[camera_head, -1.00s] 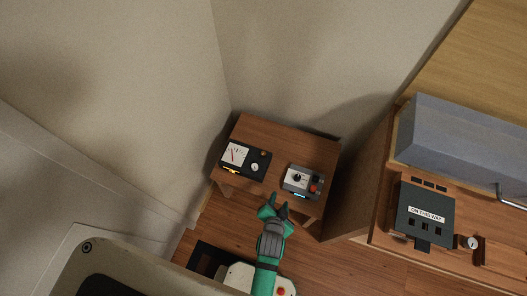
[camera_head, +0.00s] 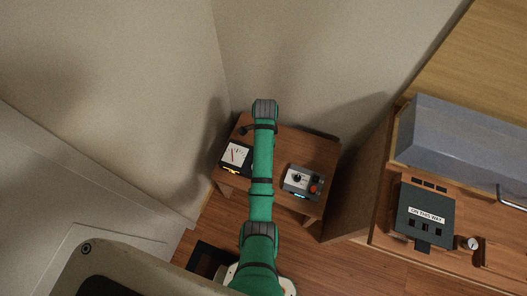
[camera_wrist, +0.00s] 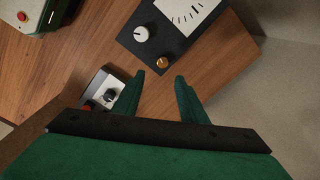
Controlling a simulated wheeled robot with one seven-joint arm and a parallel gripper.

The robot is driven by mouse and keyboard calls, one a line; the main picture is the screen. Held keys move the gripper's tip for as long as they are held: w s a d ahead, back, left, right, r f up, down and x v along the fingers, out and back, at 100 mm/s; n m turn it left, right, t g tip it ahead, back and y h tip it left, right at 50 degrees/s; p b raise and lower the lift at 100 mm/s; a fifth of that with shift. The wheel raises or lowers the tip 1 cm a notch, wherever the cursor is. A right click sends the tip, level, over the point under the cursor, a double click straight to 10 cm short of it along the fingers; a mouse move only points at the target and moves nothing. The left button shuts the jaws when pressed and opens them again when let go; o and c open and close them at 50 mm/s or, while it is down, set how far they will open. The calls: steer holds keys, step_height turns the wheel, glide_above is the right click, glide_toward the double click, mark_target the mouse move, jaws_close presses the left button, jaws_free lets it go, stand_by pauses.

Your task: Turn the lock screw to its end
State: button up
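I cannot tell for certain which part is the lock screw. In the wrist view, a black meter box (camera_wrist: 172,42) has a white dial face, a white round knob (camera_wrist: 141,34) and a small brass-coloured knob (camera_wrist: 163,62). The brass-coloured knob is nearest my gripper (camera_wrist: 160,76), whose green fingers are apart and empty, short of the box. In the head view, the meter box (camera_head: 236,156) stands left on the small wooden table, its knob side hidden behind my arm. My gripper cannot be made out clearly there.
A grey box (camera_head: 302,181) with a black knob and a red button stands right on the wooden table (camera_head: 300,145). It also shows left of my fingers in the wrist view (camera_wrist: 117,88). Walls stand close behind the table. A wooden console (camera_head: 385,235) with a dark panel is at right.

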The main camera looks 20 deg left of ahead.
steer(key=f, duration=0.9)
steer(key=shift+w+a+f, duration=0.15)
steer(key=shift+w+a, duration=0.15)
steer(key=shift+a, duration=0.1)
steer(key=shift+c, duration=0.6)
jaws_close()
